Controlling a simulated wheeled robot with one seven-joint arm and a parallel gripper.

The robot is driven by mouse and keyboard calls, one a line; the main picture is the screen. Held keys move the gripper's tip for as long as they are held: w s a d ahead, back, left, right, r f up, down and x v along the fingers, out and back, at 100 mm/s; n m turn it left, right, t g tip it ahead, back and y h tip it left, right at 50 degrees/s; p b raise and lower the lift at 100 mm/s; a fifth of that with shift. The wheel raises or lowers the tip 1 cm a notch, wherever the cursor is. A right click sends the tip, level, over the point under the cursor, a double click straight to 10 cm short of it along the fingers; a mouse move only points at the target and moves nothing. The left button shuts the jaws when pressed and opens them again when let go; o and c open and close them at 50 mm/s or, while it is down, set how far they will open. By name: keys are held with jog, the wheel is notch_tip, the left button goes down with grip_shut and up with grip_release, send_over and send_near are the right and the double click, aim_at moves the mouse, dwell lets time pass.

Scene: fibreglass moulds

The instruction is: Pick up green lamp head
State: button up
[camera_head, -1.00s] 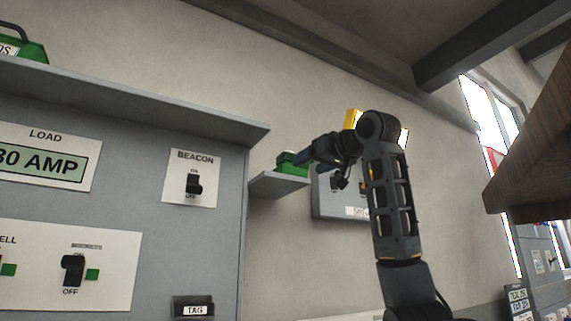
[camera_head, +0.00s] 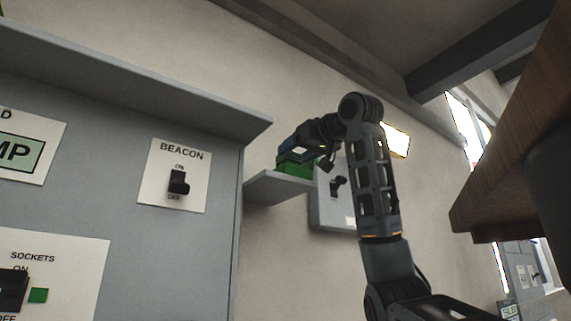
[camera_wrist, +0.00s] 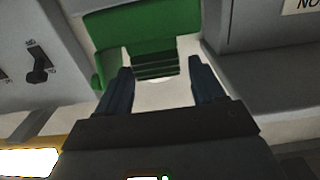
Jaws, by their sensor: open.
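The green lamp head (camera_head: 294,167) sits on a small grey shelf (camera_head: 272,190) in the head view. In the wrist view the green lamp head (camera_wrist: 146,28) fills the upper middle, with a dark ribbed part below its green body. My gripper (camera_wrist: 162,72) is open, its two dark fingers spread and pointing towards the lamp head. The lamp head's lower ribbed part appears between the fingertips in the wrist view; I cannot tell whether they touch it. In the head view my gripper (camera_head: 300,147) is at the lamp head, partly covering it.
A grey panel (camera_head: 120,110) with a BEACON switch (camera_head: 178,184) stands left of the shelf. A switch box (camera_head: 335,200) is on the wall behind my arm. A brown wooden overhang (camera_head: 515,140) is at the right. Open air lies between arm and panel.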

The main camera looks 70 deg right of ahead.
aim_at(285, 159)
jog(key=p+x, duration=0.1)
jog(key=x, duration=0.1)
jog(key=p+x, duration=0.1)
jog(key=x, duration=0.3)
jog(key=shift+w+d+r+p, duration=0.1)
jog(key=shift+d+r+p, duration=0.2)
jog(key=shift+p, duration=0.1)
jog(key=shift+a, duration=0.1)
jog(key=shift+c, duration=0.4)
jog(key=c, duration=0.8)
